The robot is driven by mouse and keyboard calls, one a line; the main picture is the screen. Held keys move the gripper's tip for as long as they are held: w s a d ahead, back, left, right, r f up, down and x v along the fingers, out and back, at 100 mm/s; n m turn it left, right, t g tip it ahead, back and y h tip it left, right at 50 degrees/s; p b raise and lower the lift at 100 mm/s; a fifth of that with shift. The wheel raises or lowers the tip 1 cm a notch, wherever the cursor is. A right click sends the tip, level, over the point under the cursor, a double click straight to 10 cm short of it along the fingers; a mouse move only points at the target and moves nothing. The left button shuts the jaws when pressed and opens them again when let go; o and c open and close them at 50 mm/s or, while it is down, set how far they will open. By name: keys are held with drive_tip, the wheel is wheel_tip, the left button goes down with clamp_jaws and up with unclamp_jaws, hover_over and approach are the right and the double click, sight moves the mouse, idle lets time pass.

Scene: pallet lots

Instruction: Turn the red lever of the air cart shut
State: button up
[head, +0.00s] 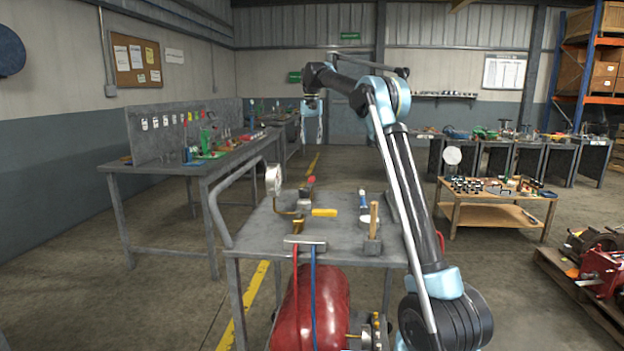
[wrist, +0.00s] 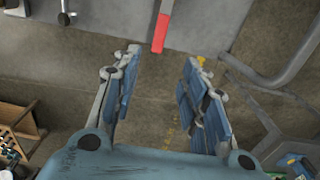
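The air cart (head: 345,235) is a grey metal cart with a red tank (head: 322,300) under its top. Its red lever (head: 310,182) stands near the far edge of the top, beside brass fittings. The red lever (wrist: 161,30) also shows at the top of the wrist view, with its red end toward my gripper. My gripper (head: 312,139) hangs above and beyond the cart's far edge in the head view. In the wrist view my gripper (wrist: 164,62) is open, with nothing between its fingers and the floor beneath. The lever lies just past the fingertips, apparently not touching.
A yellow lever (head: 324,212), a round gauge (head: 273,180) and a wooden-handled tool (head: 374,220) are on the cart. A bent tube handle (head: 222,205) rises at its left. A workbench (head: 200,165) stands left, a low wooden table (head: 490,205) right.

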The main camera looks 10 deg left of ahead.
sight(312, 178)
wheel_tip(312, 178, down, 17)
drive_tip(key=shift+f, duration=0.1)
idle(0.6)
clamp_jaws()
